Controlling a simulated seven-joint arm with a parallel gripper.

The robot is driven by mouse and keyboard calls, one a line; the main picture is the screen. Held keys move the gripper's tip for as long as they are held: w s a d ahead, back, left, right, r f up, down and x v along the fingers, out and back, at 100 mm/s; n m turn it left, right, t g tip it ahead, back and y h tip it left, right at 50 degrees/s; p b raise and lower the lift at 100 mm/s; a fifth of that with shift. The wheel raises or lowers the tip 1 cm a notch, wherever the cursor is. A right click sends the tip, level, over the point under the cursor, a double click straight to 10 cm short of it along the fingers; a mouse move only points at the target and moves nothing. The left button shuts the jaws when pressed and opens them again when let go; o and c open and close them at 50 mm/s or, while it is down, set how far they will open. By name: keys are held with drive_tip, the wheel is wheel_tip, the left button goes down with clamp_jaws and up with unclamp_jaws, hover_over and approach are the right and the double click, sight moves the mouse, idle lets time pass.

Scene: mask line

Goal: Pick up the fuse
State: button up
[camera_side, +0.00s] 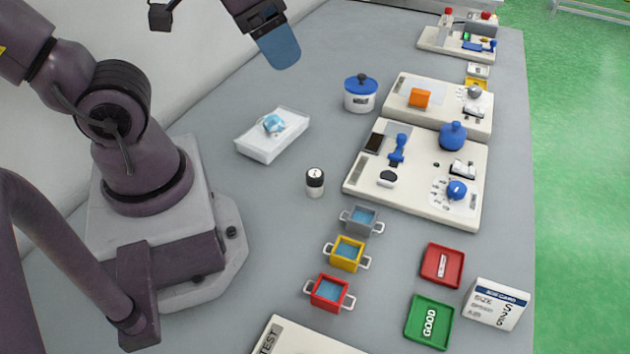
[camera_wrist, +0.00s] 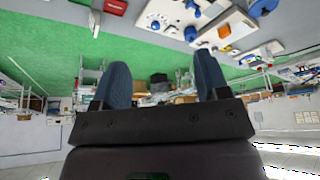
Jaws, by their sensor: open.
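My gripper (camera_side: 279,46) is raised high at the top of the side view, well above the table, with its blue fingers showing. In the wrist view my gripper (camera_wrist: 162,82) has its two blue fingers wide apart with nothing between them. I cannot make out a fuse for certain in either view. Small parts sit on the beige panels (camera_side: 362,187) at the right of the table, too small to tell apart. They include a blue knob (camera_side: 457,190) and a blue lever (camera_side: 398,150).
Grey, yellow (camera_side: 346,254) and red handled bins stand at front centre. A red tray (camera_side: 441,265), a green GOOD tray (camera_side: 429,322) and a size card (camera_side: 497,304) lie front right. A white box (camera_side: 273,135), a blue-lidded pot (camera_side: 360,94) and a black-topped jar (camera_side: 315,182) stand mid-table.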

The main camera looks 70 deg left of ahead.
wheel_tip(320, 180, down, 11)
drive_tip(key=s+d+m+g+y, duration=0.1)
drive_tip(key=d+m+g+y, duration=0.1)
drive_tip(key=m+g+y, duration=0.3)
drive_tip(key=m+t+y, duration=0.8)
drive_tip(key=m+t, duration=0.5)
drive_tip(key=m, duration=0.8)
hover_over(311, 180)
drive_tip(key=v, duration=0.4)
wheel_tip(311, 180, down, 13)
drive_tip(key=shift+g, duration=0.3)
wheel_tip(311, 180, down, 7)
drive_tip(key=shift+w+f, duration=0.1)
drive_tip(key=shift+w+a, duration=0.45)
drive_tip(key=shift+a, duration=0.05)
drive_tip(key=shift+x, duration=3.15)
